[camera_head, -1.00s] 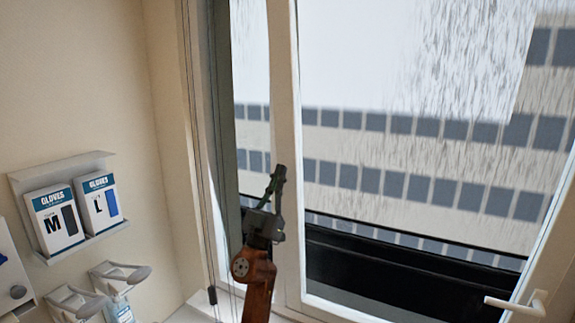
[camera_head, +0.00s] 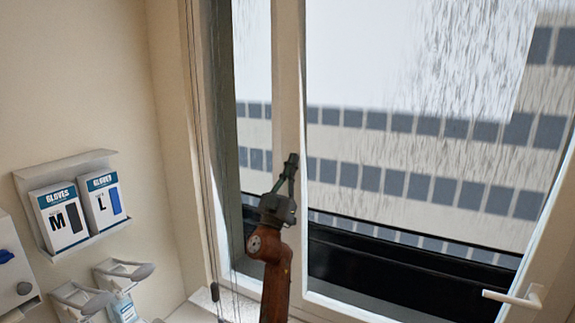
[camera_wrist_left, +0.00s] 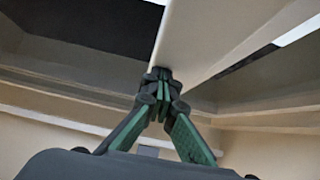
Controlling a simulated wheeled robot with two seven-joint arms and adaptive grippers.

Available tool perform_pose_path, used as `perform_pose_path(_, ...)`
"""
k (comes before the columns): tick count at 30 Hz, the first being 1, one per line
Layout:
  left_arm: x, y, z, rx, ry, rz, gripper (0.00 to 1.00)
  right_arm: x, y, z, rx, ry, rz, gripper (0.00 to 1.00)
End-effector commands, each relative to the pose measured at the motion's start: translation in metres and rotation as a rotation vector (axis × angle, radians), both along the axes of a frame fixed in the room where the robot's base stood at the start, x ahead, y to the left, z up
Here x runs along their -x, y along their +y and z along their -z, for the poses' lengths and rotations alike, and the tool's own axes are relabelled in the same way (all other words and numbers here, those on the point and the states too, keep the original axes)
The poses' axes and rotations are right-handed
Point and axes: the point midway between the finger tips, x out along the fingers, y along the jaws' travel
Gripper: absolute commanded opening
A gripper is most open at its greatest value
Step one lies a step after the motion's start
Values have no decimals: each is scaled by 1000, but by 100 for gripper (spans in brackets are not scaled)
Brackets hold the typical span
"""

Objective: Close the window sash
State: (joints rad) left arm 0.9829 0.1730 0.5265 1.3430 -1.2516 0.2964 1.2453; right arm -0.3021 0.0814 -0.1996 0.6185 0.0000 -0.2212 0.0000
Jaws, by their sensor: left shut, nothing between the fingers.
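The window sash (camera_head: 288,65) is a white-framed glazed panel, with its left upright bar near the middle of the head view. A white lever handle (camera_head: 515,297) sits low on its right upright, at the picture's lower right. My left gripper (camera_head: 292,158) is shut and empty, its fingers pointing up in front of the left upright bar. In the left wrist view my shut fingertips (camera_wrist_left: 160,75) meet the lower end of a pale bar (camera_wrist_left: 205,35) in the picture; whether they touch it I cannot tell. My right gripper is not in view.
A glove holder (camera_head: 70,250) with two boxes, marked M (camera_head: 62,222) and L (camera_head: 103,205), hangs on the left wall. White dispensers (camera_head: 122,275) are below it. Thin cords (camera_head: 207,200) hang beside the window frame. A dark ledge (camera_head: 400,275) lies behind the glass.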

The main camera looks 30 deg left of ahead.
Motion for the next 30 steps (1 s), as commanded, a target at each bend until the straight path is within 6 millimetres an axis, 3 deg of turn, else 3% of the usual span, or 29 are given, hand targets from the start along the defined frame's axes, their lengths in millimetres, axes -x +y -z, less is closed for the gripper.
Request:
perform_pose_path(3, -29, -1, -9, -1, 44, 1, 0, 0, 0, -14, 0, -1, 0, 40)
perform_pose_path(9, -56, -2, -7, 0, 89, -1, 0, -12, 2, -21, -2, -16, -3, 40)
perform_pose_path(22, -59, -3, -4, 0, 96, -1, 0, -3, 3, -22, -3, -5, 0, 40)
perform_pose_path(30, -43, -17, -12, -3, 90, 17, 0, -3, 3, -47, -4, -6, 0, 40)
